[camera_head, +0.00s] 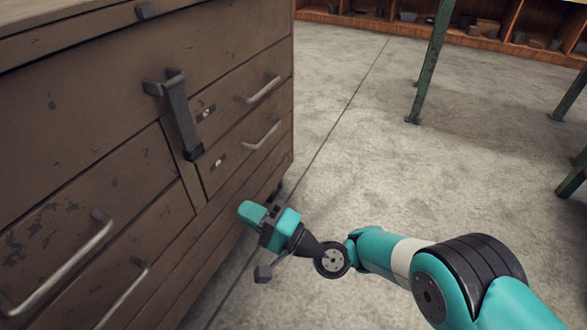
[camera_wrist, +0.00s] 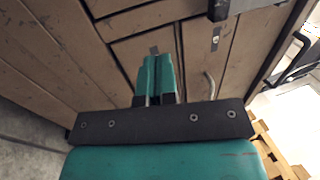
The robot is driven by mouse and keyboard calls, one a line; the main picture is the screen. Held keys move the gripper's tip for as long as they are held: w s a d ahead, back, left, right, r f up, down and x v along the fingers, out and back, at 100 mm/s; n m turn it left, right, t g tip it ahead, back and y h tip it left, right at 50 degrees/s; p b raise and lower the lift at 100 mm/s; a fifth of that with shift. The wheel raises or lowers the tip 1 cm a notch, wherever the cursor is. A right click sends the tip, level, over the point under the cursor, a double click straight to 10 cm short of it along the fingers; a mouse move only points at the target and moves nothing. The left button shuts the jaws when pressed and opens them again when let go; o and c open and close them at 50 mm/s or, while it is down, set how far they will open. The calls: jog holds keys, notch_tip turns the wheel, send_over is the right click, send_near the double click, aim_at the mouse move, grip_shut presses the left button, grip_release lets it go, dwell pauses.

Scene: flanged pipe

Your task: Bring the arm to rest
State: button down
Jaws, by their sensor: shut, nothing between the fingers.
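My gripper (camera_head: 252,213) is shut and empty, a teal jaw pair at the end of my teal, white and black arm. In the head view it is in front of the lower right part of a brown drawer cabinet (camera_head: 185,215), above the floor. In the wrist view the closed fingers (camera_wrist: 157,75) point towards the cabinet front (camera_wrist: 115,25). I cannot tell the exact gap between the fingertips and the cabinet.
The cabinet has grey bar handles (camera_head: 263,135) and a dark upright latch (camera_head: 180,115). Green metal legs (camera_head: 433,60) stand on the concrete floor (camera_head: 345,130) at the right. A wooden shelf (camera_head: 400,22) with small items lines the back. The floor between is clear.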

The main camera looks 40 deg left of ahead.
jog(key=w+d+r+n+h+p, duration=0.25)
jog(key=w+r, duration=0.55)
jog(key=r, duration=0.5)
jog(key=w+d+r+n+t+h+p, duration=0.2)
jog(key=w+d+r+n+t+h, duration=0.25)
jog(key=d+r, duration=0.85)
jog(key=s+d+r+m+t+h+p, duration=0.1)
jog(key=s+d+h, duration=0.25)
jog(key=d, duration=0.75)
jog(key=s+d+r+m+h+p, duration=0.15)
jog(key=s+d, duration=0.25)
jog(key=d, duration=0.7)
jog(key=s+d+r+m+t+h+p, duration=0.1)
jog(key=s+d+h, duration=0.25)
jog(key=d, duration=0.65)
notch_tip(320, 180, up, 38)
jog(key=d+p, duration=0.1)
jog(key=p, duration=3.7)
jog(key=shift+s+f, duration=0.15)
jog(key=shift+s, duration=0.3)
